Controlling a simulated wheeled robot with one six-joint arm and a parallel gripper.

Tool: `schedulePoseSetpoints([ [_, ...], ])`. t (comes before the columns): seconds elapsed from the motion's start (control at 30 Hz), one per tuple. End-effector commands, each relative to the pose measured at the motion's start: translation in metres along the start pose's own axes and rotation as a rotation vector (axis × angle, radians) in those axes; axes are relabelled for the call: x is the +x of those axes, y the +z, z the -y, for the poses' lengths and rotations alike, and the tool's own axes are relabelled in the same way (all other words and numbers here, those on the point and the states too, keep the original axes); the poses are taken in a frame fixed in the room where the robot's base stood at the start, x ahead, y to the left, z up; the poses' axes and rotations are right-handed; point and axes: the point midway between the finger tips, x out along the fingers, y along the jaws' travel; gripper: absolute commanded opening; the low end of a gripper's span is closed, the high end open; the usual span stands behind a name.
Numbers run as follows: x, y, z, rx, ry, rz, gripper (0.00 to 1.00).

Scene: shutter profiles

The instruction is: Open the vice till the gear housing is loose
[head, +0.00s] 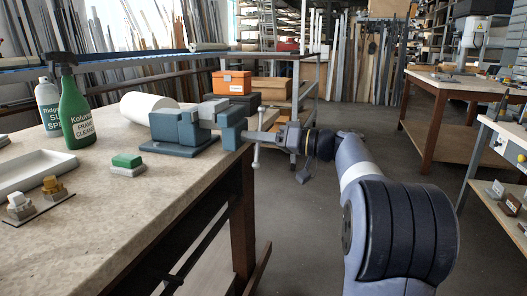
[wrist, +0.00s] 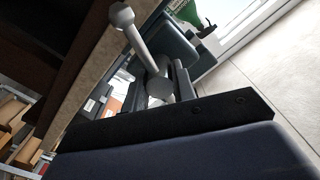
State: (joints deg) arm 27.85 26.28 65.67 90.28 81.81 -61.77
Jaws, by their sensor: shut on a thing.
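The blue-grey vice (head: 180,133) sits at the right edge of the bench, and part of it shows in the wrist view (wrist: 172,42). A lighter grey block, seemingly the gear housing (head: 212,108), shows at its jaws; whether it touches both is unclear. The vice handle (head: 257,156) is a pale bar standing nearly upright at the screw's outer end. In the wrist view the handle (wrist: 140,45) runs slanted, with a ball end at the top. My gripper (head: 278,137) is level with the screw, shut on the handle at its hub; the fingertips are partly hidden.
An orange case (head: 231,82) is behind. Open floor lies right of the bench.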

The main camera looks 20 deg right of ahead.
Motion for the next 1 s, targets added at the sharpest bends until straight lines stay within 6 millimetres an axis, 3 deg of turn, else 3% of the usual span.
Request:
schedulePoseSetpoints([
  [0.73,0.0077,-0.0044,-0.0067,-0.083,-0.002,0.001,0.0],
  [0.77,0.0077,-0.0044,-0.0067,-0.083,-0.002,0.001,0.28],
  [1.0,0.007,-0.0044,-0.007,-0.082,-0.001,0.001,0.47],
])
